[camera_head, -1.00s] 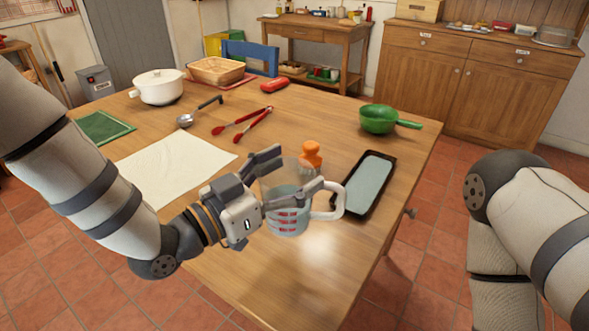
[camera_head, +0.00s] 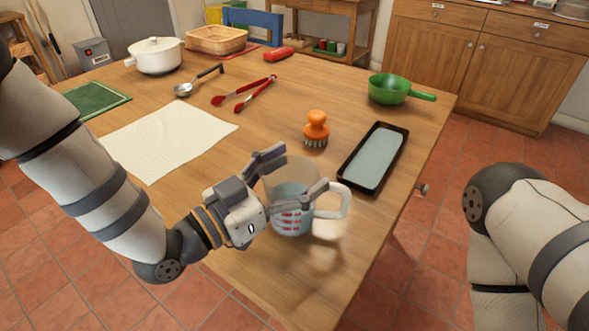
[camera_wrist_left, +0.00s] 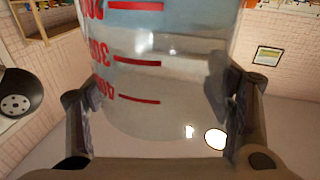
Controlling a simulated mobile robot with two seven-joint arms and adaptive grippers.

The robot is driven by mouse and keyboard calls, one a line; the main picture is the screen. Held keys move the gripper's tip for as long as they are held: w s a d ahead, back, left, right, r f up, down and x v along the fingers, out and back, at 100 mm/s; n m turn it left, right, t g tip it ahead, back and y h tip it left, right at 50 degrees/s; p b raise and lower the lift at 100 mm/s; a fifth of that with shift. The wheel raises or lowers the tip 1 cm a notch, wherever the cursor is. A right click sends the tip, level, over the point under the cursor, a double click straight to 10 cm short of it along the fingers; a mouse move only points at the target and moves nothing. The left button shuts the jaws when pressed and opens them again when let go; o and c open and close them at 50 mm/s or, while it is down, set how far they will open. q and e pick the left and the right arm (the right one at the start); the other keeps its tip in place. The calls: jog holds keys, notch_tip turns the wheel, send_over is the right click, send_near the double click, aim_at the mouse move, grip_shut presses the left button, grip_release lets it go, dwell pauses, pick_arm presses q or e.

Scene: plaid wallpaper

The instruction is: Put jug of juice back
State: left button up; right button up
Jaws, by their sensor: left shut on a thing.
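The jug (camera_head: 288,221) is a clear measuring jug with red markings, a pale handle on its right and bluish contents. My left gripper (camera_head: 292,178) is shut around its sides, one finger on the far side and one on the near side. The jug is over the near part of the wooden table; I cannot tell whether its base touches the top. In the left wrist view the jug (camera_wrist_left: 150,75) fills the middle, between the two fingers. My right gripper is out of view; only my right arm shows at the right edge.
Beyond the jug stand an orange brush (camera_head: 316,131) and a dark tray (camera_head: 347,181) with a pale blue inside. Red tongs (camera_head: 256,95), a ladle (camera_head: 183,89), a white cloth (camera_head: 165,140), a white pot (camera_head: 155,56) and a green pan (camera_head: 388,91) lie farther off. The table front is bare.

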pick_arm(q)
jog(key=shift+f, duration=0.6)
jog(key=o, duration=2)
